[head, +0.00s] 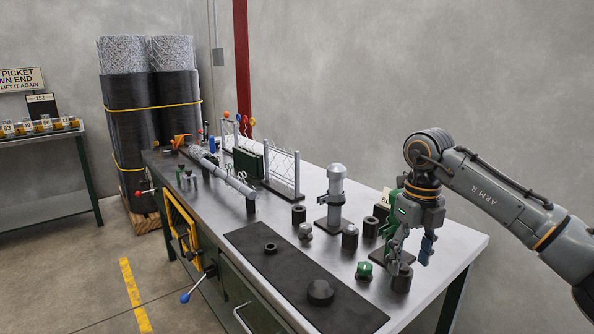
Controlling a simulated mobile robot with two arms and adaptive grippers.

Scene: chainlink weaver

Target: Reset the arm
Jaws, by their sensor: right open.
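My right arm (497,191) comes in from the right and bends down over the right end of the metal workbench (460,243). My right gripper (411,252) points downward with its fingers apart. It hangs just above or beside a dark cylindrical piece (401,280) near the bench's right edge; I cannot tell whether they touch. Nothing shows between the fingers. A green-topped piece (364,270) stands just left of the gripper. My left gripper is not in view.
A grey post on a base (336,195), dark cylinders (349,237) and a black mat (290,275) are on the bench. A chain-link panel (282,172) stands farther back. Tall mesh rolls (132,110) stand behind the bench's far end.

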